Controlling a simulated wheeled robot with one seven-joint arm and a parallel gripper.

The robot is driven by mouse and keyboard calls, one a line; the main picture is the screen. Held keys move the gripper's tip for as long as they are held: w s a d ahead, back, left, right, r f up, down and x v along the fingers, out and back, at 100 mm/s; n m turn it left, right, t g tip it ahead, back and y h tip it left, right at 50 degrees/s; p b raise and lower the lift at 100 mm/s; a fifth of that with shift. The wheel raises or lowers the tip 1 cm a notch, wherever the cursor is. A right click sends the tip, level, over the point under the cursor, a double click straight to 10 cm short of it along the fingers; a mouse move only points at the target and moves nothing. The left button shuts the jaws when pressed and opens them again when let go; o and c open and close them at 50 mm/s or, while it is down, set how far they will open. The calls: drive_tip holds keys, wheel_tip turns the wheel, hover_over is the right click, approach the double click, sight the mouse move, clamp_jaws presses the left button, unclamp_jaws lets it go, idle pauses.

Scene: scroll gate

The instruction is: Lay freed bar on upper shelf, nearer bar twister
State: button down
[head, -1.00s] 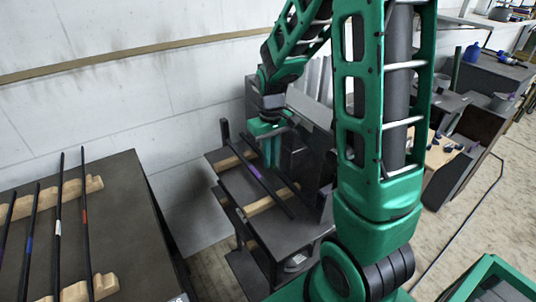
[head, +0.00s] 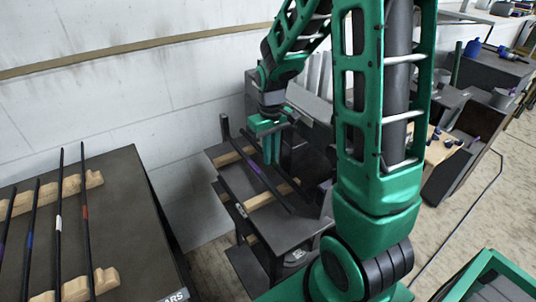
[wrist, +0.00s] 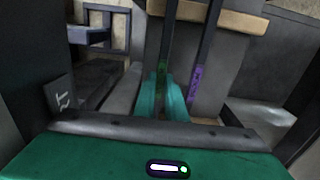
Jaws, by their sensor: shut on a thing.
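My gripper (head: 272,152) hangs over the dark upper shelf (head: 309,217); it also shows in the wrist view (wrist: 162,98). It is shut on a dark bar with a green mark (wrist: 164,62), which runs away between the green fingers. In the head view this bar is mostly hidden by my gripper. A second dark bar with a purple mark (wrist: 199,78) lies just right of it in the wrist view, apart from the fingers. In the head view this purple-marked bar (head: 268,181) lies across two wooden rests (head: 267,199). I cannot tell whether the held bar touches the rests.
A dark table (head: 122,190) at the left holds several bars on notched wooden rests (head: 75,290). Grey upright plates (head: 318,75) stand behind the shelf, near my arm. A pale wall is behind.

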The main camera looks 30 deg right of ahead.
drive_tip(key=shift+f, duration=0.2)
idle(0.4)
drive_tip(key=c, duration=1.7)
unclamp_jaws()
wheel_tip(320, 180, up, 11)
drive_tip(key=shift+w+f, duration=0.1)
drive_tip(key=shift+f, duration=0.05)
